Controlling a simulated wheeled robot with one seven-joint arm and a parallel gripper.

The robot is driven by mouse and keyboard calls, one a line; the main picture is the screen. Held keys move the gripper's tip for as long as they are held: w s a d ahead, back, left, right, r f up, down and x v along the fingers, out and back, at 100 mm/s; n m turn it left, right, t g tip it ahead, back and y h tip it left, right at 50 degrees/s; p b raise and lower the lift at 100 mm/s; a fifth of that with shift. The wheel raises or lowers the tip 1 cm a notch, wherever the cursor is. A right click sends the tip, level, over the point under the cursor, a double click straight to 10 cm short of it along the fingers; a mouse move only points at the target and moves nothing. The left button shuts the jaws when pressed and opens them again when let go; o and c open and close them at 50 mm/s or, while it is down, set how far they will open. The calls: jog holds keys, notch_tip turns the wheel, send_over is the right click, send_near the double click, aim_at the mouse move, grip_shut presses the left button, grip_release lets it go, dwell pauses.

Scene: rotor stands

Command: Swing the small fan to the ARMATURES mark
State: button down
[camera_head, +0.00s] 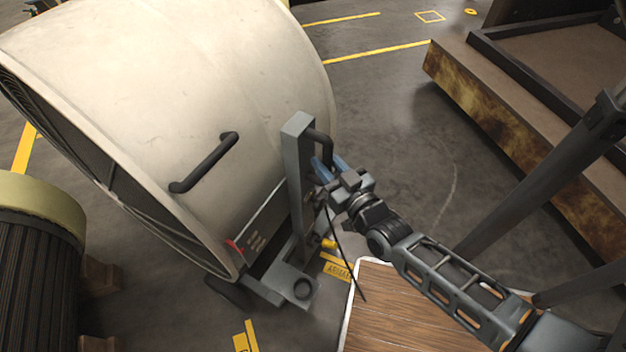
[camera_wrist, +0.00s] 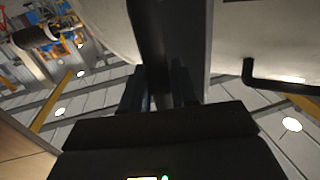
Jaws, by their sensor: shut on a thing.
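The fan (camera_head: 190,90) is a big cream drum with a dark grille facing lower left, on a grey wheeled frame with an upright post (camera_head: 298,190). My gripper (camera_head: 322,170) is shut on the dark bar handle at the post's top; the handle (camera_wrist: 150,40) also runs between the fingers in the wrist view. A second black handle (camera_head: 205,163) sits on the drum's side and is free. The yellow ARMATURES mark (camera_head: 338,270) lies on the floor just right of the frame's foot, its lettering partly cut off. A small yellow piece (camera_head: 328,243) shows beside the base.
A wooden-topped surface (camera_head: 410,315) lies beneath my arm, close to the mark. A ribbed dark motor (camera_head: 35,260) with an olive rim stands at left, near the grille. Another yellow floor mark (camera_head: 245,338) is at the bottom.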

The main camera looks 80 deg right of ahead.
jog(key=s+d, duration=0.1)
jog(key=d, duration=0.6)
jog(key=shift+s+d+b, duration=0.15)
jog(key=shift+s+b, duration=0.1)
jog(key=shift+b, duration=0.15)
jog(key=c, duration=1.1)
grip_release()
jog(key=shift+d, duration=0.15)
jog(key=shift+o, duration=0.4)
jog(key=v, duration=0.8)
jog(key=shift+w+a, duration=0.2)
jog(key=shift+a, duration=0.05)
